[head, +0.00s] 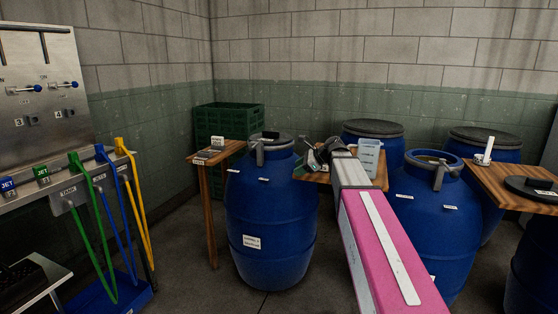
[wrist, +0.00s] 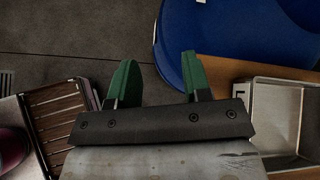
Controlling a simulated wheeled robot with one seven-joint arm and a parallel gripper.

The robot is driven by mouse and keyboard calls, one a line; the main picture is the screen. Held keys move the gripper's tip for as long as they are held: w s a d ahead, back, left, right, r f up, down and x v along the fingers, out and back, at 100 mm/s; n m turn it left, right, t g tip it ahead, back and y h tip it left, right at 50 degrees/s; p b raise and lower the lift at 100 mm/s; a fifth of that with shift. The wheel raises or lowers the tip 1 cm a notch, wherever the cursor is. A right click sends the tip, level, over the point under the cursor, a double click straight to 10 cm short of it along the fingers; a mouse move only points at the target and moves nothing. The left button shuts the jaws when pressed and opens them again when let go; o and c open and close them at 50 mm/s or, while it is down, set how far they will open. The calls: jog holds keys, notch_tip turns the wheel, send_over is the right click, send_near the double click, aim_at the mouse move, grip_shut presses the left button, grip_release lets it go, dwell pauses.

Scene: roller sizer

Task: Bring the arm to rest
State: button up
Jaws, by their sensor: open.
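My gripper (wrist: 158,60) shows in the wrist view with its two green fingers apart and nothing between them. In the head view my pink arm reaches in from the lower right, and my dark gripper (head: 323,154) is at its far end, over or in front of a small wooden table (head: 377,184) between blue barrels. The fingers themselves are hard to make out there. In the wrist view a blue barrel (wrist: 240,35) lies beyond the right finger, with bare grey floor beyond the left one.
A metal tray (wrist: 272,115) stands on wood at right in the wrist view; a slatted wooden box (wrist: 62,118) is at left. The head view shows a lidded blue barrel (head: 268,225), a green crate (head: 228,118), a clear container (head: 370,157) and a lever panel (head: 45,85) with hoses.

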jog(key=s+d+f+n+g+h, duration=0.1)
jog(key=s+d+f+n+h, duration=0.2)
jog(key=s+f+n, duration=0.3)
jog(key=s+d+f+n+g+h, duration=0.1)
jog(key=s+d+f+n+h, duration=0.2)
jog(key=s+f+n, duration=0.3)
jog(key=s+d+f+n+g+h, duration=0.2)
jog(key=s+d+f+n+h, duration=0.2)
jog(key=s+f, duration=1)
notch_tip(320, 180, down, 6)
jog(key=shift+s+d+r+n, duration=0.2)
jog(key=shift+s+n, duration=0.15)
jog(key=shift+n, duration=0.75)
